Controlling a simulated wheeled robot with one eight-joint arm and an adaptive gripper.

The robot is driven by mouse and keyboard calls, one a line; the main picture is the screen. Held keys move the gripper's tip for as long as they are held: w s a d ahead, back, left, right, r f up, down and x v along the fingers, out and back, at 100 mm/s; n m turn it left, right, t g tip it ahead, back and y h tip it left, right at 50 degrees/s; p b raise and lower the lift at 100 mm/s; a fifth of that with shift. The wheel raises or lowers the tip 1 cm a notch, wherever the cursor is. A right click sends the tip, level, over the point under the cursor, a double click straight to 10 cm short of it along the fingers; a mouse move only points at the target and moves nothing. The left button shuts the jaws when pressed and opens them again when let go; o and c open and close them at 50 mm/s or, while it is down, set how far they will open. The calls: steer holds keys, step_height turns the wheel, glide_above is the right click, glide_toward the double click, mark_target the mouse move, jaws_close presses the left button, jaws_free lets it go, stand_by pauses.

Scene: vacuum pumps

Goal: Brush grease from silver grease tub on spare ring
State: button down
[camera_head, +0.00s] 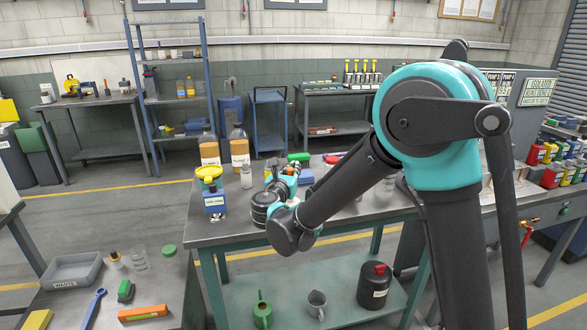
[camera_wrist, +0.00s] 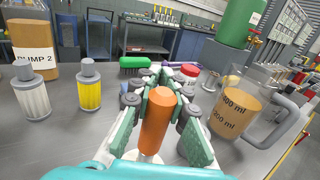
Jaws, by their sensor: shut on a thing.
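My gripper (camera_wrist: 156,110) is shut on an orange cylinder (camera_wrist: 156,122), which looks like a handle, held roughly upright above the grey bench. Its lower end is mostly hidden; a pale round piece (camera_wrist: 150,158) shows under it. In the head view my gripper (camera_head: 286,178) is over the middle bench, partly hidden by my arm. A small silvery container (camera_wrist: 211,82) stands to the right beyond the gripper; I cannot tell whether it is the silver grease tub. I cannot make out the spare ring.
A measuring jug (camera_wrist: 240,108) stands close on the right.

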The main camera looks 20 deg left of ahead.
step_height(320, 180, up, 7)
stand_by(0.9)
steer(key=shift+s, duration=0.1)
stand_by(0.5)
